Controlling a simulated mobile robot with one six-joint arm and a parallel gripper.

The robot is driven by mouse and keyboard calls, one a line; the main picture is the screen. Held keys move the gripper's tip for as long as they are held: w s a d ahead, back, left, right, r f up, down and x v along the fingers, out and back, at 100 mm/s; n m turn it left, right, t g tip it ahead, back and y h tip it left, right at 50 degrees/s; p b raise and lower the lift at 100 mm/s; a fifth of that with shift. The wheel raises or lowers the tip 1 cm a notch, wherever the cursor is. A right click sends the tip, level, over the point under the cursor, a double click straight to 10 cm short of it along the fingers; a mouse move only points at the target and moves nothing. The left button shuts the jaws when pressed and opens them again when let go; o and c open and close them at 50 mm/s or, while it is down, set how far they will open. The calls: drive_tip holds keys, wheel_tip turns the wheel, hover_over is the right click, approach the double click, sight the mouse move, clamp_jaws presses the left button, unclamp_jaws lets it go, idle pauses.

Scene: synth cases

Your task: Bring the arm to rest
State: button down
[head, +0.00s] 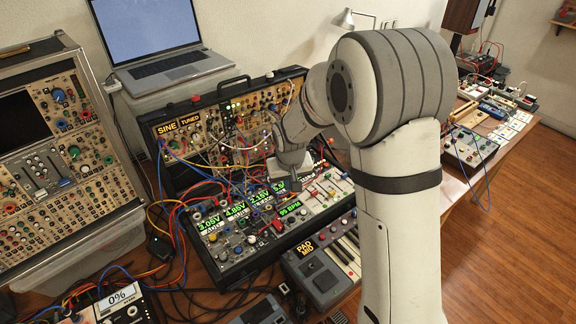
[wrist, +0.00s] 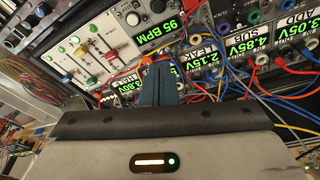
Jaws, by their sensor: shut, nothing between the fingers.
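My gripper (wrist: 160,70) is shut, its dark fingers together and nothing between them. In the head view my gripper (head: 282,180) hangs over the front part of the open synth case (head: 215,265), above its patch cables and green displays. The wrist view shows the synth panel (wrist: 125,85) close beyond the fingertips, with sliders to the left and coloured cables to the right. I cannot tell whether the fingertips touch a cable or the panel. My arm reaches in from the right and hides part of the case and table.
A laptop (head: 165,62) stands behind the case. A wooden-panelled synth rack (head: 60,165) stands at the left. A grey pad unit (head: 318,272) with keys lies in front. Loose cables cover the front left. More modules (head: 470,147) lie at the right; open floor (head: 530,210) is beyond.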

drive_tip(key=s+d+r+m, duration=0.1)
drive_tip(key=s+d+r, duration=0.8)
drive_tip(key=s+r, duration=0.3)
drive_tip(key=s+d+r, duration=0.1)
drive_tip(key=s+d, duration=0.1)
drive_tip(key=s, duration=0.5)
drive_tip(key=s+d+r+m, duration=0.1)
drive_tip(key=s+d+r, duration=0.1)
drive_tip(key=s, duration=0.5)
drive_tip(key=shift+d+m, duration=0.2)
drive_tip(key=shift+m, duration=0.1)
